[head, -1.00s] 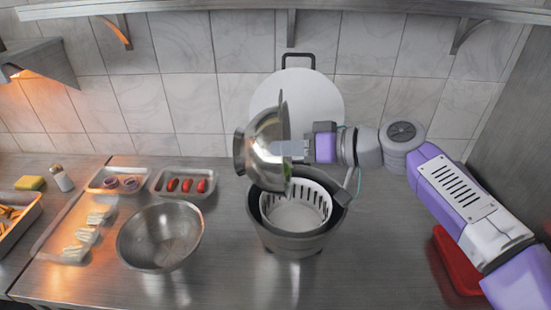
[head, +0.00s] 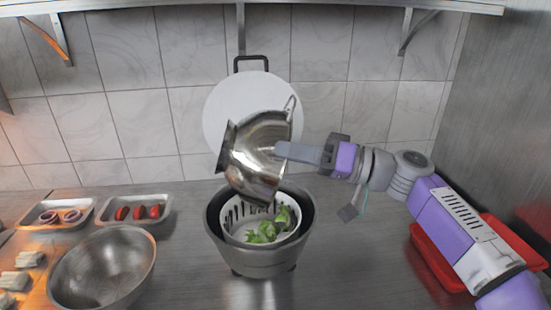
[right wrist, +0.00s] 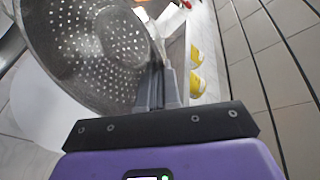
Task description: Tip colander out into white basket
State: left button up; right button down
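The steel colander (head: 258,150) is tilted steeply above the white basket (head: 238,222). The basket sits inside a grey round bowl (head: 262,262) on the counter. Green leaves (head: 268,228) lie in the basket. My right gripper (head: 285,152) comes in from the right and is shut on the colander's rim. In the right wrist view the perforated colander (right wrist: 85,45) fills the upper left, its rim between the fingers (right wrist: 158,88). The inside that shows there looks empty. My left gripper is not in view.
An empty steel bowl (head: 104,270) stands to the left. Behind it are trays with onion rings (head: 60,215) and red pieces (head: 136,212). A red tray (head: 432,258) lies under my right arm. A round white board (head: 222,108) leans on the wall.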

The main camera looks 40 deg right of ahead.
jog(key=s+d+f+m+t+y, duration=0.2)
jog(key=s+d+f+t, duration=0.2)
jog(key=d+f, duration=0.1)
jog(key=shift+d, duration=0.85)
jog(key=shift+s, duration=0.1)
jog(key=shift+r, duration=0.15)
